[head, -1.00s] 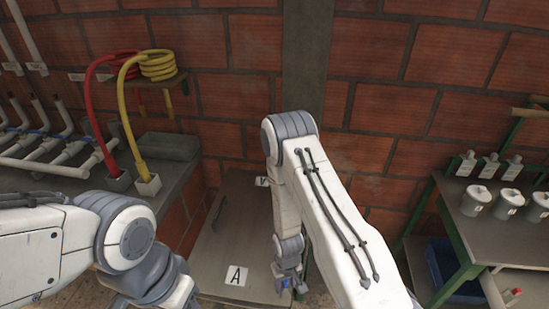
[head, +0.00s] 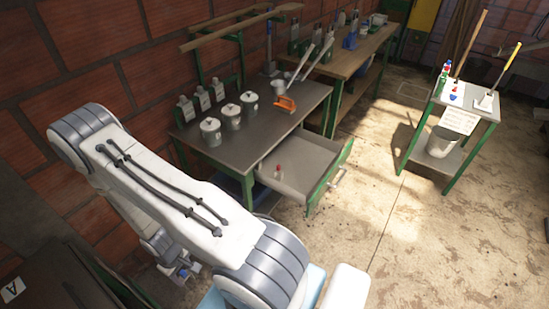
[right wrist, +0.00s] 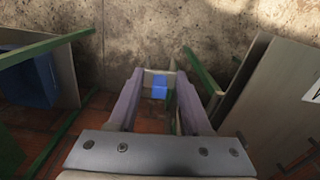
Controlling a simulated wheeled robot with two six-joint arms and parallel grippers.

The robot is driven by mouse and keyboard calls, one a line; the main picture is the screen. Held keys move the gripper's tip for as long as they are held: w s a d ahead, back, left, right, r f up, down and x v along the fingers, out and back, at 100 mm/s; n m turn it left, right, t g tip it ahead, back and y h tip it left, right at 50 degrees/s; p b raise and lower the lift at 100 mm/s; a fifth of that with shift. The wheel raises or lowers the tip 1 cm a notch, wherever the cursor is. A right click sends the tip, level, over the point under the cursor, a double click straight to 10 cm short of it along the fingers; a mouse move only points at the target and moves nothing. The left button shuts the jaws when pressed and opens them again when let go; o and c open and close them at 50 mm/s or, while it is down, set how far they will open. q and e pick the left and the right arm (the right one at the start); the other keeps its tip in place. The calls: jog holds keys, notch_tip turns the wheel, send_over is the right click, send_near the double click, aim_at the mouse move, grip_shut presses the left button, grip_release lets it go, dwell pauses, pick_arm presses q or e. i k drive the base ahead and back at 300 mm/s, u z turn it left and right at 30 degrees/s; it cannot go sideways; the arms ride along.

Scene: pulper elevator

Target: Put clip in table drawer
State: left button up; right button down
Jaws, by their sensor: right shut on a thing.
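My right gripper (head: 178,270) hangs low at the left of the head view, beside the brick wall. It is shut on a small blue clip (right wrist: 159,88), which sits between the fingertips in the right wrist view. The clip's exact shape is too small to tell. The table drawer (head: 318,158) is pulled out from the front of the green-legged table (head: 240,152). A small red-and-white item (head: 279,171) is inside the drawer. My right gripper is to the left of the drawer, well apart from it. My left gripper is out of view.
Lidded pots (head: 210,131) and an orange item (head: 286,103) stand on the table. A second workbench (head: 345,62) is behind. A small green stand (head: 487,112) with a bucket is at the right. The concrete floor (head: 390,215) before the drawer is clear.

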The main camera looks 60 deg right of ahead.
aim_at(303, 186)
jog(key=z, duration=1.75)
